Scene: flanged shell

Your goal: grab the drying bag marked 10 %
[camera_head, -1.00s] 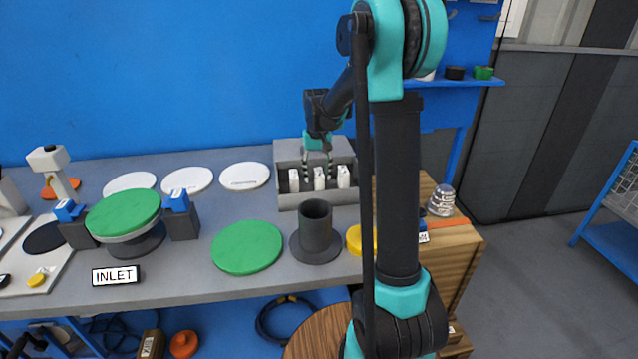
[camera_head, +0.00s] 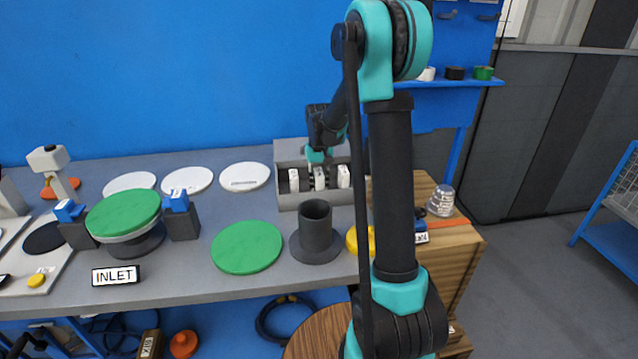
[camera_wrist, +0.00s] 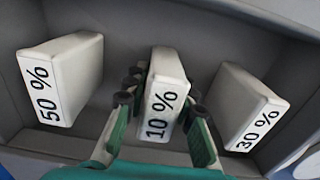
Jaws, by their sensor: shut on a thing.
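Three white drying bags stand in a grey open box (camera_head: 318,198) at the back of the bench. In the wrist view the bag marked 10 % (camera_wrist: 163,98) is in the middle, between my gripper's (camera_wrist: 163,110) two fingers, which are shut on its sides. The bag marked 50 % (camera_wrist: 65,75) is to its left and the bag marked 30 % (camera_wrist: 245,105) to its right, both apart from the fingers. In the head view my gripper (camera_head: 319,172) reaches down into the box, over the middle bag (camera_head: 319,179).
Grey box walls stand close around the bags. In front are a dark flanged tube (camera_head: 315,230), a green disc (camera_head: 247,247) and a yellow piece (camera_head: 353,240). White discs (camera_head: 245,176) lie to the left. A blue wall (camera_head: 180,70) rises behind the bench.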

